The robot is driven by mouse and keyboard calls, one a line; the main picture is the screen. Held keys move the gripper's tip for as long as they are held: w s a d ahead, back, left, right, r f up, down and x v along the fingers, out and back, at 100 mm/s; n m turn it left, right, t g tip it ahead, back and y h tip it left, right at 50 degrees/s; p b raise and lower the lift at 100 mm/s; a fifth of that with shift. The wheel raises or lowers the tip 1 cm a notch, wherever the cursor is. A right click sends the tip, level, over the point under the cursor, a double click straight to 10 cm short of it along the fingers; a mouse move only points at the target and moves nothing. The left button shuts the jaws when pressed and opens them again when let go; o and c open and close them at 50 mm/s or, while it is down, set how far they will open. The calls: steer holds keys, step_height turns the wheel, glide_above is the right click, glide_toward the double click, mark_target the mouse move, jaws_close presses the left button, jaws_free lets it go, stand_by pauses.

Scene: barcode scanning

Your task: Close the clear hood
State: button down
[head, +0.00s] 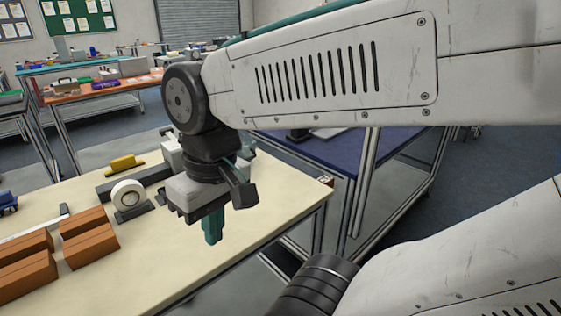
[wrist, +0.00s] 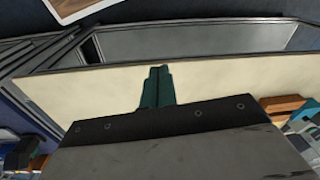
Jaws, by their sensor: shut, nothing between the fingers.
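My gripper (head: 213,228) points down over the right part of the cream table (head: 160,260) in the head view. Its green fingers are together, with nothing between them. In the wrist view the shut fingers (wrist: 157,88) show against the bare cream tabletop (wrist: 220,84). I cannot make out a clear hood in either view. My wrist and arm cover part of the table's far right side, where a pale grey device (head: 172,150) is partly hidden.
Brown boxes (head: 88,236) stand at the table's left. A white tape roll (head: 128,196) and a yellow object (head: 124,164) are left of my gripper. A blue table (head: 340,146) stands beyond the right edge. The front tabletop is clear.

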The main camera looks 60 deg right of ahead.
steer(key=w+a+f+m+y, duration=0.2)
steer(key=w+f+m+y, duration=0.1)
steer(key=w+m+y, duration=0.5)
steer(key=w+d+f+m+t+y, duration=0.2)
steer(key=w+d+m+t, duration=0.8)
steer(key=w+d+m, duration=0.35)
steer(key=s+d+f+m+t+h, duration=0.1)
steer(key=d+f+m+h, duration=0.3)
steer(key=d, duration=0.5)
steer(key=s+d+f+m+t+h, duration=0.2)
steer(key=d+f+m+h, duration=0.2)
steer(key=d, duration=0.5)
steer(key=s+d+f+m+t+h, duration=0.1)
steer(key=d+f+m+t+h, duration=0.1)
steer(key=d+f+m+h, duration=0.2)
steer(key=shift+s+d+m+h, duration=0.2)
steer(key=shift+d+m+h, duration=0.5)
steer(key=shift+d+m, duration=0.6)
steer(key=shift+s+d+m+h, duration=0.2)
steer(key=shift+d+m+h, duration=0.65)
steer(key=shift+d, duration=0.65)
steer(key=x, duration=0.8)
steer(key=shift+w, duration=0.4)
steer(key=shift+w+d, duration=0.1)
steer(key=shift+w, duration=0.25)
steer(key=shift+r, duration=0.1)
